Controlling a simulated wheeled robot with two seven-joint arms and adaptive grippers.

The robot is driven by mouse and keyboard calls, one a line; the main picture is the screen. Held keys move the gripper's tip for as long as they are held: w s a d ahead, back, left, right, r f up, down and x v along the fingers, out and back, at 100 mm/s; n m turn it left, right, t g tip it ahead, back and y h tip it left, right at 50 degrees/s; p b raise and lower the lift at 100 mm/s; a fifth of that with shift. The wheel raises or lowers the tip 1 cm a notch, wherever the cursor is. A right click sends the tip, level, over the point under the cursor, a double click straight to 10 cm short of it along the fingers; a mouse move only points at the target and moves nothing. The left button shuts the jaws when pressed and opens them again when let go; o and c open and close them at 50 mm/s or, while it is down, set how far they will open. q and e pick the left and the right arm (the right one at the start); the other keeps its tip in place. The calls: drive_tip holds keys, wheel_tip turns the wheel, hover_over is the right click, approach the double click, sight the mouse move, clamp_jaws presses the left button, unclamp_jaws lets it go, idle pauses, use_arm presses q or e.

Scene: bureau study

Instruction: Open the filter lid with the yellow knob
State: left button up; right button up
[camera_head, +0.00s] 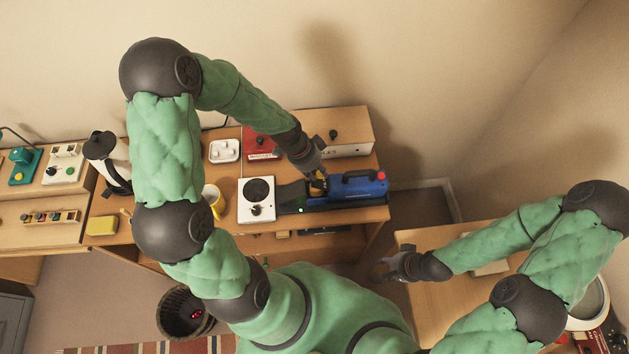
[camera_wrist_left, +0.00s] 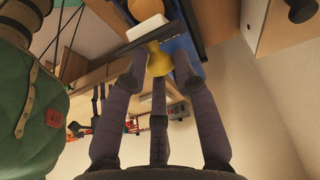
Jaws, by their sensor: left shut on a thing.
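The blue machine (camera_head: 355,190) lies on the desk at the right end, with a black handle and a red button on top. My left gripper (camera_head: 317,186) reaches down onto its left part and hides most of what it holds. In the left wrist view, the yellow knob (camera_wrist_left: 158,62) sits between the fingertips of my left gripper (camera_wrist_left: 158,73), which is shut on it. A dark flat piece (camera_wrist_left: 130,48) lies beside the knob; I cannot tell whether it is the lid. My right gripper (camera_head: 386,270) hangs over the front right, away from the machine; its fingers are unclear.
A white single hotplate (camera_head: 257,199) stands just left of the machine. Behind are a red box (camera_head: 259,142), a white socket block (camera_head: 224,151) and a wooden box (camera_head: 345,128). A second table (camera_head: 425,293) is at the right.

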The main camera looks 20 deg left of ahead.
use_arm(q)
drive_tip(key=shift+w+d+r, duration=0.1)
drive_tip(key=shift+d, duration=0.3)
drive_tip(key=shift+o, duration=0.3)
drive_tip(key=shift+w+d, duration=0.2)
drive_tip(key=shift+d, duration=0.35)
drive_tip(key=o, duration=0.8)
drive_tip(key=shift+o, duration=1)
drive_tip(key=shift+w, duration=0.35)
drive_tip(key=shift+s, duration=0.1)
drive_tip(key=shift+r, duration=0.1)
drive_tip(key=shift+a+r, duration=0.1)
